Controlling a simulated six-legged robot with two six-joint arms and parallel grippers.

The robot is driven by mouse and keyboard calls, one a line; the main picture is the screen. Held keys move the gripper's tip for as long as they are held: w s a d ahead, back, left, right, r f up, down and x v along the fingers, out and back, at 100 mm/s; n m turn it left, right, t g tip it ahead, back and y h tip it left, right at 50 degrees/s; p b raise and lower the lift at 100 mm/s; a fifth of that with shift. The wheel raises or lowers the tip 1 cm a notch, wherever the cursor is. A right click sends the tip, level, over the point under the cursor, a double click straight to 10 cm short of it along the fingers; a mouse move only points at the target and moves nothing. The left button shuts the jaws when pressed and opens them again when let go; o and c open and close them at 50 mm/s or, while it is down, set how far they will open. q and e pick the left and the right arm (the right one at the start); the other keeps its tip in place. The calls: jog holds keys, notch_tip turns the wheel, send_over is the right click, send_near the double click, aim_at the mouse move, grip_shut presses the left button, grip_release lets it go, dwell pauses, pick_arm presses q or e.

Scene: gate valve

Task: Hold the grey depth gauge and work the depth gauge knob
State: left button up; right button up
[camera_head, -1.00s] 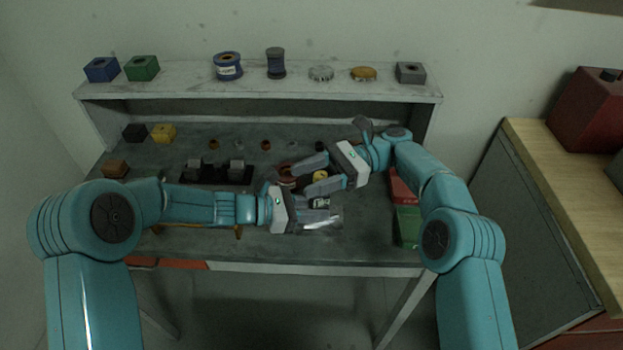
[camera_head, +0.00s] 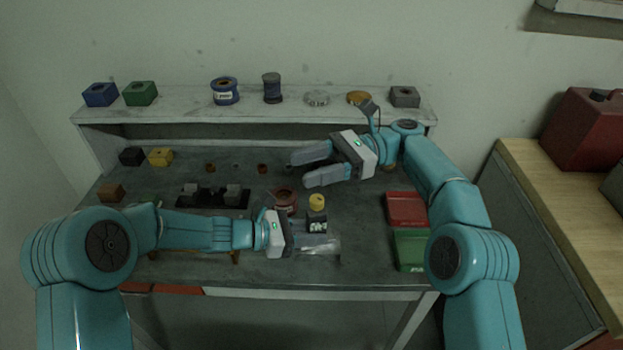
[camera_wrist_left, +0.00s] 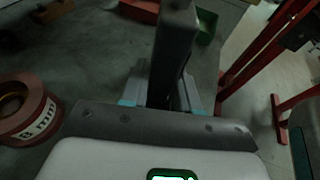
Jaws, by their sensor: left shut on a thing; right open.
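The depth gauge (camera_head: 316,224) is a small dark grey block with a pale face, near the front middle of the bench in the head view. Its yellow knob (camera_head: 317,201) sits on top. My left gripper (camera_head: 303,240) is shut on the gauge from the left; its fingers partly hide the lower part. In the left wrist view a dark grey upright shape (camera_wrist_left: 175,45) stands at the fingers; I cannot separate gauge from finger there. My right gripper (camera_head: 301,170) is open and empty, behind and above the knob, apart from it.
A red spool (camera_head: 285,199) stands just left of the gauge; it also shows in the left wrist view (camera_wrist_left: 25,110). A clear shiny piece (camera_head: 327,246) lies by the left fingertips. Red (camera_head: 405,208) and green (camera_head: 411,249) bins stand at right. A shelf (camera_head: 200,107) runs along the back.

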aim_at(317, 198)
jog(key=s+d+f+m+t+y, duration=0.1)
jog(key=d+f+m+t, duration=0.7)
jog(key=d+t, duration=0.4)
jog(key=shift+n+g, duration=0.5)
jog(key=shift+g, duration=0.1)
jog(key=a, duration=0.3)
jog(key=w+a, duration=0.1)
jog(key=a, duration=0.3)
jog(key=a+f, duration=0.1)
jog(key=a, duration=0.3)
jog(key=shift+w, duration=0.25)
jog(key=c, duration=0.9)
jog(key=shift+c, duration=0.2)
